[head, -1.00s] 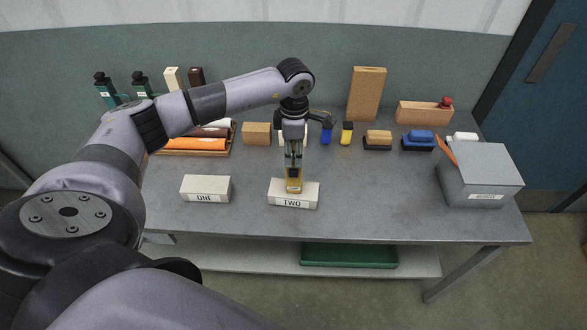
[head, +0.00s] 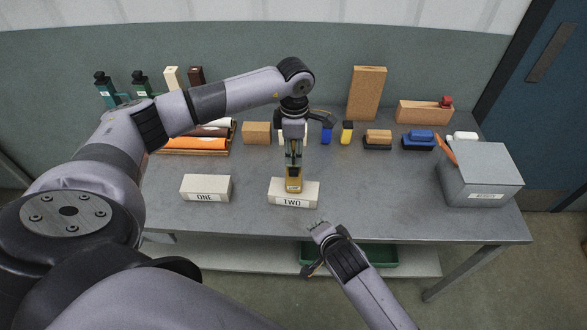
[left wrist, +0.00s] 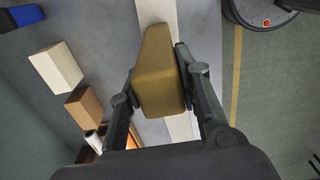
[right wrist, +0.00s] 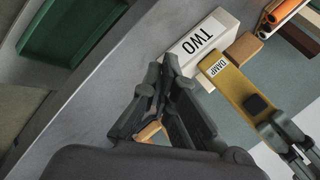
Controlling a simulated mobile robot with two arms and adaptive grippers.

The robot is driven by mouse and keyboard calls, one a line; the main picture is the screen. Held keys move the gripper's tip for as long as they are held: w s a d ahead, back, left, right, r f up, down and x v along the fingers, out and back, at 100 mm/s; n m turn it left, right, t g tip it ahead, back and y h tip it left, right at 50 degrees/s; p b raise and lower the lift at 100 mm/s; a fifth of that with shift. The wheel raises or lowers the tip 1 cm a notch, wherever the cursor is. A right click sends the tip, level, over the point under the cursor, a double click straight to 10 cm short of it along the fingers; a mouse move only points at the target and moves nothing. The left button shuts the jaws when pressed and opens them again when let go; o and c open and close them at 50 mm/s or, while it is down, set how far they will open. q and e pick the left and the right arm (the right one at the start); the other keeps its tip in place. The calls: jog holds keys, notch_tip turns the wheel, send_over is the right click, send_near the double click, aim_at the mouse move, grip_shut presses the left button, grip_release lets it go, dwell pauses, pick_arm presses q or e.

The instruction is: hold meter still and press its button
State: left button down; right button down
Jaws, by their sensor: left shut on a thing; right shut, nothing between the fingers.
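The meter is yellow and upright over the white block marked TWO (head: 294,196). In the head view its lower body (head: 293,184) shows below my left gripper (head: 293,160). My left gripper is shut on it, with a finger on each side of the meter (left wrist: 160,75) in the left wrist view. The right wrist view shows the meter's (right wrist: 236,88) DAMP label and a dark square patch, perhaps the button. I cannot tell whether its end touches the block. My right gripper (head: 320,230) is shut and empty, in front of the table edge, apart from the meter.
A white block marked ONE (head: 205,190) lies left of TWO. A grey box (head: 480,178) stands at the right end. Bottles, rolls, wooden blocks and brushes line the back. A green tray (head: 383,256) is on the lower shelf. The tabletop between TWO and the grey box is clear.

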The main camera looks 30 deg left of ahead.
aim_at(294, 173)
jog(key=s+a+r+m+y, duration=0.1)
jog(key=s+a+r, duration=0.4)
jog(key=r, duration=0.3)
jog(key=shift+s+a, duration=0.2)
jog(key=shift+a, duration=0.1)
jog(key=shift+w+r, duration=0.1)
jog(key=w+a, duration=0.4)
jog(key=w, duration=0.3)
jog(key=shift+w+a, duration=0.2)
jog(key=shift+a, duration=0.1)
dwell(1.0)
jog(key=shift+w+a, duration=0.25)
jog(key=shift+w, duration=0.1)
